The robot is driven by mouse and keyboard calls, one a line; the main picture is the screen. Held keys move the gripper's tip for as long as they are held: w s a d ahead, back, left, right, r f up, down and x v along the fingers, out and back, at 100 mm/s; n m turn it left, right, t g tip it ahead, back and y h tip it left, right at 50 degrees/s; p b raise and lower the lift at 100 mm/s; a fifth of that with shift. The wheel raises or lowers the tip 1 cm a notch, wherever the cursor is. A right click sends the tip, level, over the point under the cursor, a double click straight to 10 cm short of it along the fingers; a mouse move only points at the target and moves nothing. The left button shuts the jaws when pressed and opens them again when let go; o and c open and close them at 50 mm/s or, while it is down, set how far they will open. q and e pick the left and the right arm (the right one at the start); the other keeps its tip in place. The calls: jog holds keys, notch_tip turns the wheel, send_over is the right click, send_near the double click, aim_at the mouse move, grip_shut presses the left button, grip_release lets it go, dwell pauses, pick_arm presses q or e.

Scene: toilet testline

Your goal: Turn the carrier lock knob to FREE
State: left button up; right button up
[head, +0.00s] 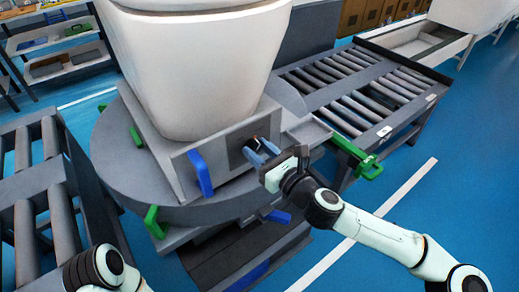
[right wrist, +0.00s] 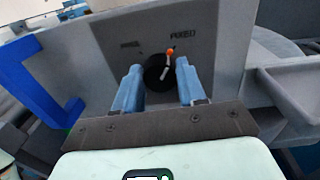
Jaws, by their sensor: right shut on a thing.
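The carrier lock knob (right wrist: 157,73) is a round black knob with a white pointer bar and an orange tip, on the grey front panel of the carrier (head: 213,158). In the right wrist view the orange tip lies up and right, towards the FIXED label (right wrist: 184,36). A blurred label (right wrist: 131,44), hard to read, is at the upper left. My right gripper (head: 258,150) is at the panel, its blue fingers on either side of the knob, shut on it; the fingers also show in the right wrist view (right wrist: 158,85). My left gripper is out of view.
A white toilet (head: 195,70) stands on the carrier, on a round grey turntable (head: 115,160). A blue handle (head: 201,173) juts out left of the knob. Green clamps (head: 155,222) and a green latch (head: 369,167) stick out nearby. Roller conveyors (head: 355,90) flank the turntable.

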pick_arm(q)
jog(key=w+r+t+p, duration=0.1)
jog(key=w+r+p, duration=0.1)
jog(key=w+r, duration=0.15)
pick_arm(e)
jog(key=n, duration=0.3)
jog(key=shift+s+r, duration=0.1)
jog(key=shift+a+n+p, duration=0.1)
jog(key=shift+n+p, duration=0.3)
jog(key=shift+n, duration=0.7)
jog(key=n+p, duration=0.1)
jog(key=n, duration=0.3)
jog(key=shift+h, duration=0.3)
jog(key=n, duration=0.2)
jog(key=shift+a+f+n, duration=0.1)
jog(key=shift+f+n, duration=0.1)
jog(key=shift+n, duration=0.1)
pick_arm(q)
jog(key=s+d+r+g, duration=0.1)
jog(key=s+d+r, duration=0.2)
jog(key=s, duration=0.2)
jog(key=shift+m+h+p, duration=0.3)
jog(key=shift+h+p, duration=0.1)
pick_arm(e)
jog(key=shift+f+n+h, duration=0.1)
jog(key=shift+n+h, duration=0.2)
jog(key=shift+n, duration=1.1)
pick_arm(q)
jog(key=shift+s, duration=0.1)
